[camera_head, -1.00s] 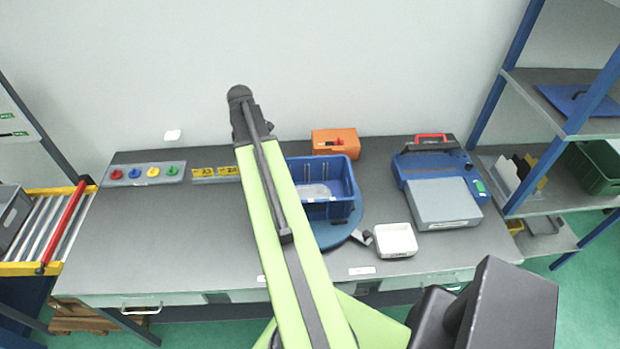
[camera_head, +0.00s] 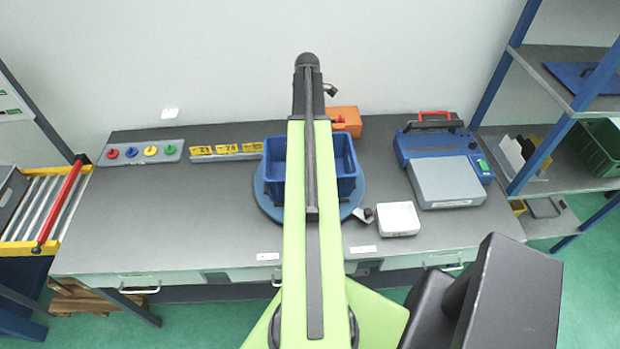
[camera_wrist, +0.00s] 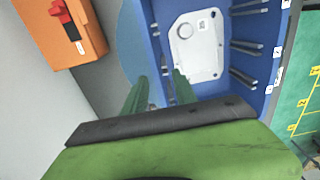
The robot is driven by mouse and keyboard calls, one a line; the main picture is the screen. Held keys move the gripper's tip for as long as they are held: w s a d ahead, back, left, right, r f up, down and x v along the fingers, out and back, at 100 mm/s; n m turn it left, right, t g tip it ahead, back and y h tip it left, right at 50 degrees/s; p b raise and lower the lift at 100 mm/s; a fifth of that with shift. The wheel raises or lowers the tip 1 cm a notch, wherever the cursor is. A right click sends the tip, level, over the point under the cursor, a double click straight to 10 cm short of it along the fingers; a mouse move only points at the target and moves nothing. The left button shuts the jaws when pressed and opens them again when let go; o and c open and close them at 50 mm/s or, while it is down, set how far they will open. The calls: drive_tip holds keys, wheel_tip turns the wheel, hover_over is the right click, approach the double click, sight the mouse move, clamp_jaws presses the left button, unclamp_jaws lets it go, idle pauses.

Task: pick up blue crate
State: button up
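The blue crate (camera_head: 346,170) stands on a round blue disc (camera_head: 268,206) on the grey table, and my arm covers its middle in the head view. In the wrist view the crate (camera_wrist: 222,105) fills the upper right, with a pale grey plate-like part (camera_wrist: 192,50) and several dark ribbed pieces inside. My gripper (camera_wrist: 160,80) shows two green fingers with a gap between them, nothing clearly held. They point toward the crate's near-left side wall. I cannot tell their height above the rim. The fingers are not clear in the head view.
An orange box (camera_head: 345,122) stands just behind the crate. Yellow labelled pieces (camera_head: 228,151) and a strip of coloured knobs (camera_head: 140,153) lie left. The table's left front is clear.

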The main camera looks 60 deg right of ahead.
drive_tip(key=f+b, duration=0.4)
drive_tip(key=f, duration=0.1)
drive_tip(key=f+b, duration=0.4)
drive_tip(key=shift+w+f, duration=0.2)
drive_tip(key=shift+f, duration=0.2)
drive_tip(key=shift+r, duration=0.2)
clamp_jaws()
idle(0.8)
